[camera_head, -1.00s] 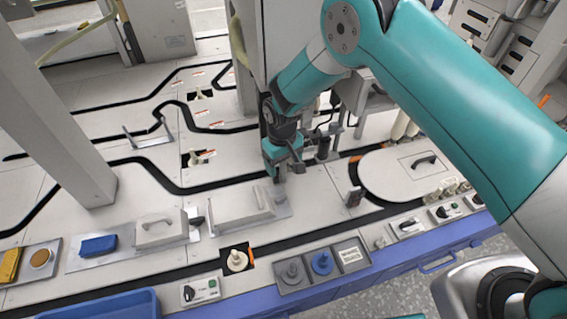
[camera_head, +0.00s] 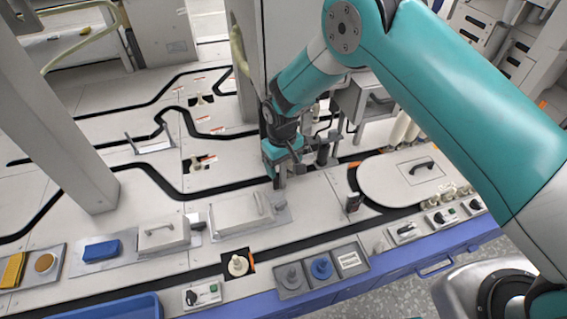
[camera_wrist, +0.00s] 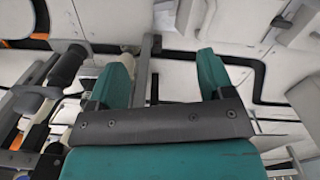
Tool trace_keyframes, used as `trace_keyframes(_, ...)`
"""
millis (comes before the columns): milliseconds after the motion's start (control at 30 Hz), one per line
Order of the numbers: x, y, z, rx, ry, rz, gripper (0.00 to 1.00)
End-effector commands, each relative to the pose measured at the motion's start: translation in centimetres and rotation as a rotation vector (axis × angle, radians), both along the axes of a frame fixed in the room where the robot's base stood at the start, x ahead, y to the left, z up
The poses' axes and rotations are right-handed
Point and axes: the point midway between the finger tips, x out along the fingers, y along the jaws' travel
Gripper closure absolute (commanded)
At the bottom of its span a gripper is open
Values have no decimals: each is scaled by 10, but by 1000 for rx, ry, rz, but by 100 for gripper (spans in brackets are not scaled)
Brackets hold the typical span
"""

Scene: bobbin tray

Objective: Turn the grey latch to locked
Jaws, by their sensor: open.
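A pale grey cover with a bar handle (camera_head: 240,211) lies on a flat plate on the worktop. A small grey upright piece (camera_head: 280,199) stands at the cover's right end; it may be the grey latch, but it is too small to tell its setting. My gripper (camera_head: 280,180) points down just above and behind that piece, with no visible hold on it. In the wrist view my gripper (camera_wrist: 165,62) has its two teal fingers spread apart. A grey bar (camera_wrist: 146,68) shows between them, but I cannot tell what it belongs to.
A second handled cover (camera_head: 163,236) and a blue block (camera_head: 101,250) lie to the left. A grey tray (camera_head: 292,292) with round pegs sits in front. A large oval lid (camera_head: 390,183) is to the right. Dark posts and fittings crowd close to my gripper's right side.

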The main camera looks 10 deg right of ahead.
Motion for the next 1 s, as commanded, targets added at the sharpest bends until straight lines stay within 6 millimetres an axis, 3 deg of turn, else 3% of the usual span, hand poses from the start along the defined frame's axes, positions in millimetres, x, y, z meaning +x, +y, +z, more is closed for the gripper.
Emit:
trace_keyframes(167,2,1,26,2,-4,0,26)
trace_keyframes(500,4,3,113,2,-4,0,26)
trace_keyframes(700,5,3,152,1,-2,0,26)
trace_keyframes(1000,5,4,172,0,0,0,26)
